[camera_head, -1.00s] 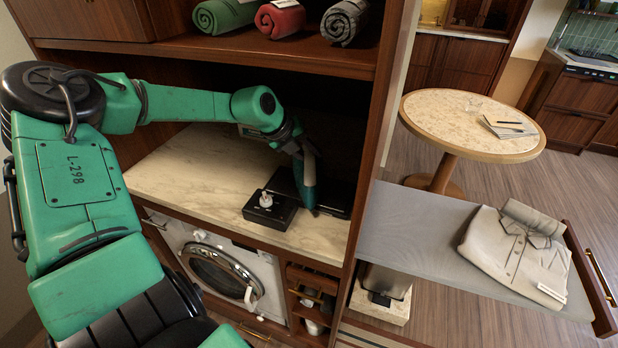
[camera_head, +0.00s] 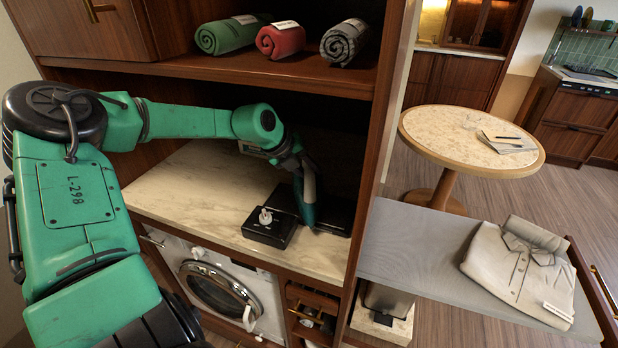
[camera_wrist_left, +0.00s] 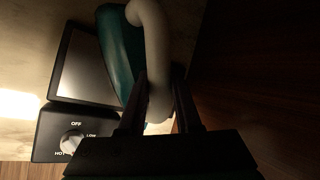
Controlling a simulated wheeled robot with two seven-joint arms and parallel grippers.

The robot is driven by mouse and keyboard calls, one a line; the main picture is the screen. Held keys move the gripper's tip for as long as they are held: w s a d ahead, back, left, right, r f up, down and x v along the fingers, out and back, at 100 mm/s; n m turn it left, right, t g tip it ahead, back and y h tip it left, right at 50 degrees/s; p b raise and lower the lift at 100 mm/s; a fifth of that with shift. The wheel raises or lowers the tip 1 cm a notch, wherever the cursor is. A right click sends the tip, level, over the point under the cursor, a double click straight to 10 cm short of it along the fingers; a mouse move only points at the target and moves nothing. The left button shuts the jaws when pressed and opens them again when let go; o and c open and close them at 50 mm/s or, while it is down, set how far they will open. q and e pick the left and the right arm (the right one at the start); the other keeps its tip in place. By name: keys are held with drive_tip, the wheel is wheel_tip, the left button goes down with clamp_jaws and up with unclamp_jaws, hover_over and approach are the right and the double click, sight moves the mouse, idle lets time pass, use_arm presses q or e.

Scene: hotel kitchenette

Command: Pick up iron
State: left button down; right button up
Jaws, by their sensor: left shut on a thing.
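The iron (camera_head: 308,206) has a teal body and stands at the black base on the pale counter inside the cabinet. In the left wrist view its teal body (camera_wrist_left: 119,48) and its pale curved handle (camera_wrist_left: 150,35) show. My left gripper (camera_wrist_left: 160,103) is shut on the handle, one dark finger on each side. The iron's lower parts are partly hidden, and I cannot tell whether it touches its base. The black control box (camera_head: 268,228) with a white dial sits just left of the iron. My right gripper is in neither view.
A wooden shelf (camera_head: 205,72) with rolled towels hangs above the arm. The cabinet's side panel (camera_head: 383,130) stands close to the right of the iron. An ironing board (camera_head: 420,245) with a folded shirt (camera_head: 515,270) lies beyond it. The counter's left part (camera_head: 195,185) is clear.

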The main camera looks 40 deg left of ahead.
use_arm(q)
drive_tip(key=shift+w+a+r+b, duration=0.15)
drive_tip(key=shift+r+b, duration=0.2)
drive_tip(key=shift+r, duration=0.25)
wheel_tip(320, 180, up, 2)
drive_tip(key=shift+r+b, duration=0.1)
drive_tip(key=shift+b, duration=0.35)
drive_tip(key=shift+a, duration=0.1)
drive_tip(key=s+a+b, duration=0.2)
drive_tip(key=s+a, duration=0.1)
drive_tip(key=a, duration=0.5)
drive_tip(key=s+a+b, duration=0.2)
drive_tip(key=s+a, duration=0.1)
drive_tip(key=a, duration=0.5)
drive_tip(key=shift+a+b, duration=0.35)
drive_tip(key=c, duration=1.6)
unclamp_jaws()
drive_tip(key=shift+s, duration=0.1)
